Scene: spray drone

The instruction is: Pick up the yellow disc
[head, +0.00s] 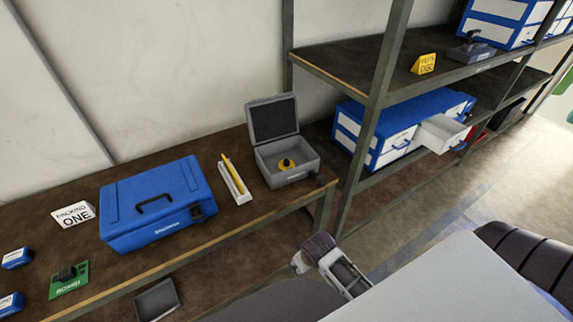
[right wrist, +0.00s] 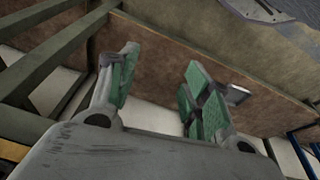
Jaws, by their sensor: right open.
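The yellow disc (head: 286,164) lies inside an open grey box (head: 290,178) near the right end of the brown table. It has a dark knob on top. The box's lid stands up at the back. My right gripper (head: 344,274) is low in front of the table's right end, apart from the box and disc. In the right wrist view its two green-padded fingers (right wrist: 157,92) are spread with nothing between them. The disc does not show in the right wrist view. My left gripper is not in view.
A blue case (head: 152,230) and a white tray with a yellow stick (head: 232,177) stand left of the box. A sign (head: 74,214) and a green board (head: 68,281) lie further left. A metal shelf (head: 375,110) with blue drawers (head: 385,150) stands right of the table.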

